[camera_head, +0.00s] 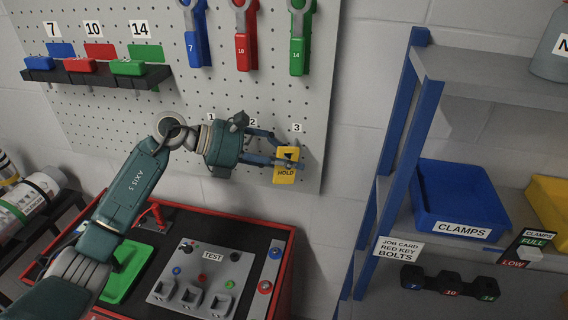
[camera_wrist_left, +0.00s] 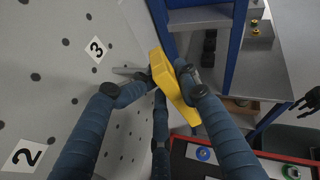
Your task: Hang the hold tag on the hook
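The yellow hold tag (camera_head: 286,177) is upright in front of the pegboard's lower right, just below label 3. My left gripper (camera_head: 282,158) is at it, with fingers on both sides. In the left wrist view the tag (camera_wrist_left: 165,75) shows nearly edge-on, with a fingertip against its right side, so it looks pinched. Another finger, at left, stands apart from it. A metal hook (camera_wrist_left: 128,71) below label 3 reaches toward the tag's upper part; I cannot tell whether it passes through the tag. A dark claw-like shape (camera_wrist_left: 308,102) at the right edge looks like my right gripper, partly cut off.
The pegboard (camera_head: 215,95) stands close beside the left gripper. A blue-posted shelf (camera_head: 395,140) with a blue clamps bin (camera_head: 455,195) stands at right. A red-edged test bench (camera_head: 255,225) lies below. Open wall space separates pegboard and shelf.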

